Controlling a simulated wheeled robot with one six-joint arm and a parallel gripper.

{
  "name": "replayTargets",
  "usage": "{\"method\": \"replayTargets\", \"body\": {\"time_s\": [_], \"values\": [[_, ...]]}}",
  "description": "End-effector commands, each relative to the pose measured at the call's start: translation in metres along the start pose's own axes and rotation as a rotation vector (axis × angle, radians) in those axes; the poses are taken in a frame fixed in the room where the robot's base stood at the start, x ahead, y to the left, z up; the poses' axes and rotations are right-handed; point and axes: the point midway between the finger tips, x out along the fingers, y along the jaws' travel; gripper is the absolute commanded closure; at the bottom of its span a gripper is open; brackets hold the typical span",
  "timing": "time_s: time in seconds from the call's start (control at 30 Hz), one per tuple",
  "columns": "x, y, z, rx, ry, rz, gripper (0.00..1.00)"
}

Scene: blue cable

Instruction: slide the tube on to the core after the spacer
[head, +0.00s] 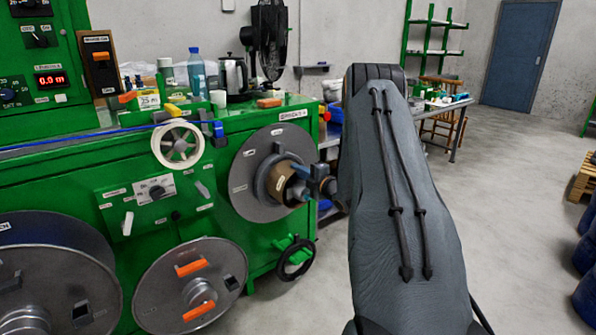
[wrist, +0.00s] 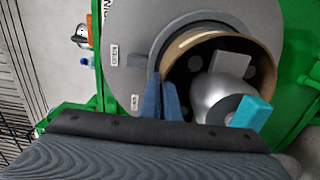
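The brown tube (head: 284,180) sits around the core in front of the large grey disc on the green machine. In the wrist view its open end (wrist: 262,48) faces me, and the silver core (wrist: 212,94) with a teal piece (wrist: 252,111) shows inside it. The grey spacer (head: 262,181) is a ring between the tube and the disc; it also shows in the wrist view (wrist: 186,28). My gripper (head: 311,187) is at the tube's near end. Its two fingers (wrist: 161,98) are close together over the tube's left wall. The lower part of the tube is hidden.
The grey disc (head: 248,190) stands behind the spacer. A black handwheel (head: 296,260) is below it, and another reel (head: 180,305) is at the lower left. A kettle (head: 233,76) and bottles stand on the machine top.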

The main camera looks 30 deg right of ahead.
Motion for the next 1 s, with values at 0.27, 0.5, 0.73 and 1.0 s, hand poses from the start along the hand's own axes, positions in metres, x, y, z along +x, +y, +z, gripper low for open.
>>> {"method": "replayTargets", "body": {"time_s": [0.27,0.5,0.73,1.0], "values": [[0.0027,-0.0042,-0.001,-0.002,0.001,0.0,1.0],[0.0026,-0.0084,-0.0018,-0.002,0.002,-0.002,1.0],[0.0032,-0.0095,-0.0042,-0.001,0.005,-0.003,1.0],[0.0014,-0.0093,-0.0015,-0.001,0.002,-0.002,0.76]]}}
